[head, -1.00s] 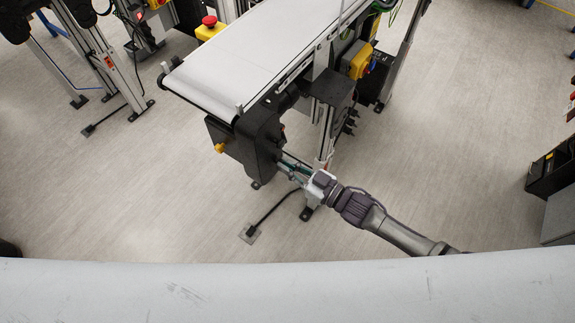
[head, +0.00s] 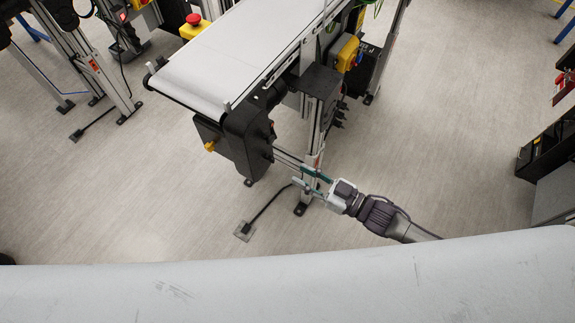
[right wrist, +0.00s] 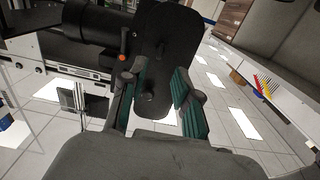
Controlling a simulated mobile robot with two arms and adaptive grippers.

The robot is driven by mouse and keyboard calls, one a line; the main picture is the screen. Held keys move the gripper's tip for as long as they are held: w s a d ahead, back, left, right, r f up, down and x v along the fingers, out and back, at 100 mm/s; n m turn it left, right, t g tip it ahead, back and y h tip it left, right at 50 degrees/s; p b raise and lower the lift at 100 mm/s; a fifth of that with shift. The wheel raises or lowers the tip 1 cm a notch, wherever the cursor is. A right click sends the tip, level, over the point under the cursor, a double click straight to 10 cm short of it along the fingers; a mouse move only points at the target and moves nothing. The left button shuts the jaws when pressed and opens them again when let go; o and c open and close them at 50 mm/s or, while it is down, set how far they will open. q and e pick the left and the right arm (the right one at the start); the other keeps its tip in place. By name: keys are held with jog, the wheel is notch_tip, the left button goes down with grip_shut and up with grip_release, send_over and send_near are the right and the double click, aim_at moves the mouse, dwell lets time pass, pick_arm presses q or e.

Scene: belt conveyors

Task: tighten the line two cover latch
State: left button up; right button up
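The black cover (head: 246,138) hangs at the near end of a belt conveyor (head: 215,68). A yellow knob (head: 209,146) sits on its left side. In the right wrist view the cover (right wrist: 168,42) stands upright ahead, with a round black knob (right wrist: 148,98) low on its face and an orange-tipped lever (right wrist: 123,43) beside its left edge. I cannot tell which part is the latch. My right gripper (head: 299,175) is open and empty, to the right of the cover and apart from it. Its green-padded fingers (right wrist: 157,82) spread either side of the cover's lower end. My left gripper is out of view.
A conveyor leg (head: 313,160) stands close by my right gripper. A black cable runs to a floor plate (head: 244,231). A red stop button on a yellow box (head: 194,26) is beside the belt. Open floor (head: 430,130) lies to the right.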

jog(key=v, duration=0.4)
dwell(0.5)
jog(key=s+d+f+m+h, duration=0.15)
jog(key=d+f+h, duration=0.25)
jog(key=f, duration=0.4)
jog(key=d+f+m+g+h, duration=0.1)
jog(key=d+f+m+h, duration=0.2)
jog(key=f, duration=0.5)
jog(key=s+d+f+m+h, duration=0.1)
jog(key=d+f+h, duration=0.35)
jog(key=f, duration=0.35)
jog(key=s+f+m+g+h, duration=0.1)
jog(key=s+f+g, duration=0.2)
jog(key=s, duration=0.6)
jog(key=s+d+f+g+h, duration=0.1)
jog(key=s+f+g, duration=0.1)
jog(key=s+f, duration=0.5)
jog(key=s+f+m+g+h, duration=0.1)
jog(key=s+f+g, duration=0.2)
jog(key=s, duration=1)
jog(key=shift+s+d+f+m+g, duration=0.25)
jog(key=shift+f+m+g, duration=0.1)
jog(key=shift+f, duration=0.6)
